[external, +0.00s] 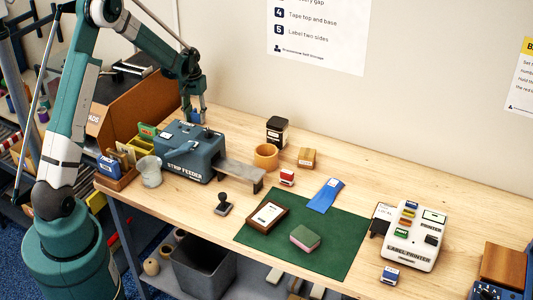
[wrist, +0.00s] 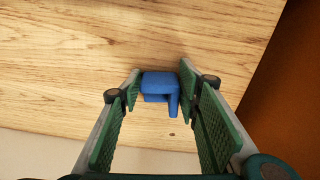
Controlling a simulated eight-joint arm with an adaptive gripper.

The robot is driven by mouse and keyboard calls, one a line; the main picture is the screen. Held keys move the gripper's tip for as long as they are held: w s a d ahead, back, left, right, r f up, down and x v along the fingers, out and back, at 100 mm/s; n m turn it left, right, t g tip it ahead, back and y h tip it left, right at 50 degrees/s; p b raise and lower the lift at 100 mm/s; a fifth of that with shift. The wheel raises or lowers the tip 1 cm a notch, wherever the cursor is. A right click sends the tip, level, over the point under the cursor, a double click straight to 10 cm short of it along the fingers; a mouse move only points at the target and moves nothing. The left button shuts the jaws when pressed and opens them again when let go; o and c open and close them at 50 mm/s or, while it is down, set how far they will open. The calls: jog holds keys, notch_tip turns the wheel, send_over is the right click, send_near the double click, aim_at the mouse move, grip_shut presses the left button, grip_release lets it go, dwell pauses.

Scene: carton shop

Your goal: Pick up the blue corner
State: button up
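The blue corner (wrist: 160,82) is a small block with a flat top and one leg pointing down in the wrist view. It sits between the two fingertips of my gripper (wrist: 160,90), which appear to touch it on both sides. My gripper's fingers have green ridged pads. In the external view my gripper (external: 196,103) points down behind the strip feeder, with the blue corner (external: 194,117) at its tips. Whether the corner touches the table or is just above it is hard to tell.
The blue-grey strip feeder (external: 188,152) stands close in front of my gripper. A brown carton board (external: 145,103) rises to the left. An orange ring (external: 266,156) and a dark jar (external: 277,131) stand to the right. The wooden table (external: 232,128) is clear behind the feeder.

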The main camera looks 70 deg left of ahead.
aim_at(195, 113)
jog(key=shift+c, duration=0.6)
jog(key=shift+r, duration=0.15)
notch_tip(195, 113, up, 10)
jog(key=shift+f, duration=0.1)
dwell(0.8)
